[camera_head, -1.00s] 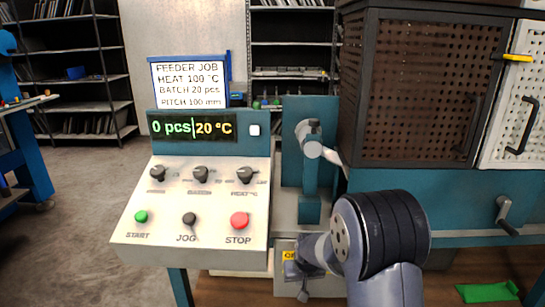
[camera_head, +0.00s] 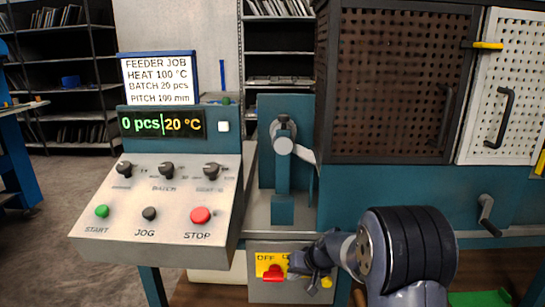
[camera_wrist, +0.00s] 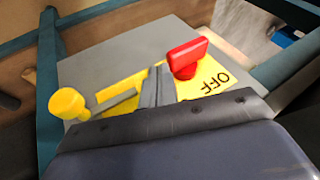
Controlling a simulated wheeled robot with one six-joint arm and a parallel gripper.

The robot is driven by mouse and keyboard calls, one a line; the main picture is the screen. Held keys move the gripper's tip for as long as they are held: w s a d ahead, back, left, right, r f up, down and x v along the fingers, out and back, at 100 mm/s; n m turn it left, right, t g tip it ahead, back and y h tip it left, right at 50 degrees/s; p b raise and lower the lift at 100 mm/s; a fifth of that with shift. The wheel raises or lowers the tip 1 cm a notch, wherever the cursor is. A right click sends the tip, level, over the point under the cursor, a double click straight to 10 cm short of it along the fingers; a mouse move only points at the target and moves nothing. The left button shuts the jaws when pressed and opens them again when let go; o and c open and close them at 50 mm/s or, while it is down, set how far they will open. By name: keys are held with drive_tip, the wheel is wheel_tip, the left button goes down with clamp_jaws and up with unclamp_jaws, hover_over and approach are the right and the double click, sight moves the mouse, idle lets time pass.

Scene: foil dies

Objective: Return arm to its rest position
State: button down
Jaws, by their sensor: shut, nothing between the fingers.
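My gripper (camera_head: 312,265) is low at the centre right in the head view, in front of the grey switch box (camera_head: 262,292) under the machine. Its fingers (camera_wrist: 157,88) are shut with nothing between them in the wrist view. They are over the yellow plate, between the red switch knob (camera_wrist: 187,57) and a yellow knob (camera_wrist: 67,103). The red knob (camera_head: 274,272) also shows in the head view, below the word OFF. The yellow knob (camera_head: 327,282) shows just past the fingers. I cannot tell whether the fingers touch the box.
A control panel (camera_head: 155,215) with START, JOG and STOP buttons stands at left; its display (camera_head: 162,124) reads 0 pcs and 20 °C. A job sign (camera_head: 157,80) stands above. A mesh cabinet (camera_head: 400,85) and a crank (camera_head: 488,215) are at right. Open floor lies at far left.

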drive_tip(key=shift+y, duration=0.3)
drive_tip(key=shift+s+d+r+p, duration=0.2)
drive_tip(key=shift+d+r, duration=0.55)
drive_tip(key=shift+s+d+r+p, duration=0.15)
drive_tip(key=shift+d+r, duration=0.55)
